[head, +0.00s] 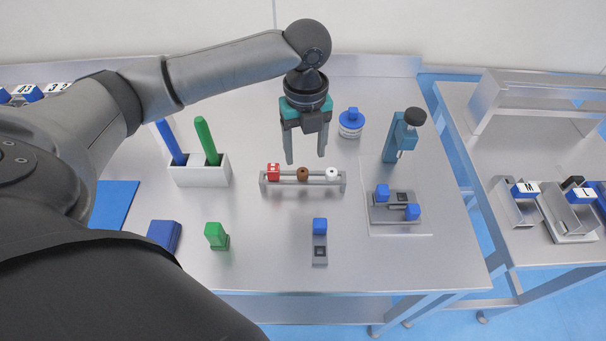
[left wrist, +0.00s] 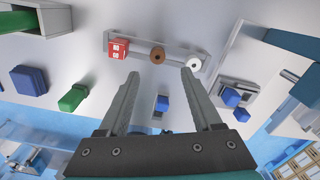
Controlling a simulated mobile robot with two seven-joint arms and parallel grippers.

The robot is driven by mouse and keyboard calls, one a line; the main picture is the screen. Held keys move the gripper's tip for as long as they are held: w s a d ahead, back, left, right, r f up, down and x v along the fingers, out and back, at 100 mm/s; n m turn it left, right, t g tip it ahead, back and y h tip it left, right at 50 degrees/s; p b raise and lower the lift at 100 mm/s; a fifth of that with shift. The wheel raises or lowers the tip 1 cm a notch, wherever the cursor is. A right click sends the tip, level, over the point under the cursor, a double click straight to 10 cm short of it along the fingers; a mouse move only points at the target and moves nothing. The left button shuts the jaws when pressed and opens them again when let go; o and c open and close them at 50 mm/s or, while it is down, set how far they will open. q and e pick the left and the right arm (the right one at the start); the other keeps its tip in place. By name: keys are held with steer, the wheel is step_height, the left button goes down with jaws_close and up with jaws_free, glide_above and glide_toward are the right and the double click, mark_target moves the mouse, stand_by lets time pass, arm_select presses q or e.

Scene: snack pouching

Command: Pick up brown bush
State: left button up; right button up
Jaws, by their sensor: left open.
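The brown bush (head: 303,174) sits in the middle of a grey rack (head: 284,187), between a red block (head: 273,172) and a white bush (head: 332,174). In the left wrist view the brown bush (left wrist: 157,55) shows as a round piece with a hole, beyond the fingertips. My left gripper (head: 306,160) is open and empty, pointing down above and slightly behind the rack, apart from the brown bush. Its two fingers also show in the left wrist view (left wrist: 160,78). My right gripper is not seen.
A white holder (head: 200,171) with blue and green sticks stands left of the rack. A blue-lidded jar (head: 351,126) and a teal press (head: 402,137) stand to the right. Blue and green blocks stand in front. Bare metal table lies between them.

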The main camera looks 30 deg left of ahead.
mark_target(303, 171)
arm_select(q)
steer(key=shift+f, duration=0.7)
steer(key=shift+a+f, duration=0.1)
steer(key=shift+f, duration=0.25)
steer(key=f, duration=0.2)
steer(key=f+b, duration=0.1)
steer(key=shift+a+f, duration=0.25)
steer(key=shift+f, duration=0.45)
steer(key=shift+w, duration=0.1)
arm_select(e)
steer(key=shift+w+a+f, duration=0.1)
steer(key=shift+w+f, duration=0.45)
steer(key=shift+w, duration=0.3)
arm_select(q)
steer(key=shift+c, duration=0.7)
jaws_close()
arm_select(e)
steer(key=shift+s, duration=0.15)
